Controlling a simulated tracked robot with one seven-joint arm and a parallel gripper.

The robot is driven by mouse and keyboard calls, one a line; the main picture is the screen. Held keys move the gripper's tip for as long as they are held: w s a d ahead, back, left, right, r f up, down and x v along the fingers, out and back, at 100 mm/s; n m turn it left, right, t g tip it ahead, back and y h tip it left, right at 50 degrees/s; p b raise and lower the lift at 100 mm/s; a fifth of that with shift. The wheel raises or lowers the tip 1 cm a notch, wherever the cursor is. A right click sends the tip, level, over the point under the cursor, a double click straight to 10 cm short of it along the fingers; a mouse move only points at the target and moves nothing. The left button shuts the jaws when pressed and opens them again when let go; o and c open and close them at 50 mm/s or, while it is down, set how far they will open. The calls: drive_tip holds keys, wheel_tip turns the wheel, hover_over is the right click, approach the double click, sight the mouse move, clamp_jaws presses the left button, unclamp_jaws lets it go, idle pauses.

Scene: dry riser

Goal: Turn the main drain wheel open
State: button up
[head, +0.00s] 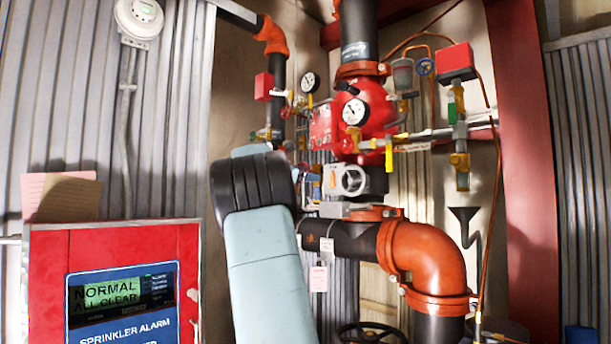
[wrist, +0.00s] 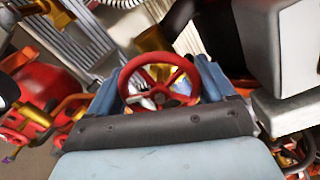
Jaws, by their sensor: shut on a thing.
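The red spoked handwheel (wrist: 161,87), which I take for the main drain wheel, shows in the wrist view. It sits between the two blue-grey fingers of my gripper (wrist: 159,84), one on each side of its rim. My gripper is shut on the wheel. In the head view my arm reaches up in front of the pipework and hides most of the gripper and the wheel. I cannot tell from these frames how far the wheel is turned.
A red valve body with a gauge (head: 354,112) stands just right of my arm. An orange pipe elbow (head: 425,257) and a dark handwheel (head: 371,333) are below it. A red alarm panel (head: 50,290) reading "NORMAL ALL CLEAR" stands at left. Thin pipes and small valves crowd the area.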

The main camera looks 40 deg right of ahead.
drive_tip(key=n, duration=0.3)
drive_tip(key=f+n, duration=0.1)
drive_tip(key=n, duration=0.2)
drive_tip(key=shift+w+a, duration=0.1)
drive_tip(key=shift+w, duration=0.05)
drive_tip(key=shift+n, duration=0.4)
drive_tip(key=shift+r, duration=0.1)
drive_tip(key=o, duration=0.9)
drive_tip(key=shift+r, duration=0.15)
drive_tip(key=shift+a, duration=0.25)
drive_tip(key=a, duration=0.8)
drive_tip(key=s+a, duration=0.1)
drive_tip(key=a, duration=0.4)
drive_tip(key=shift+s+a, duration=0.1)
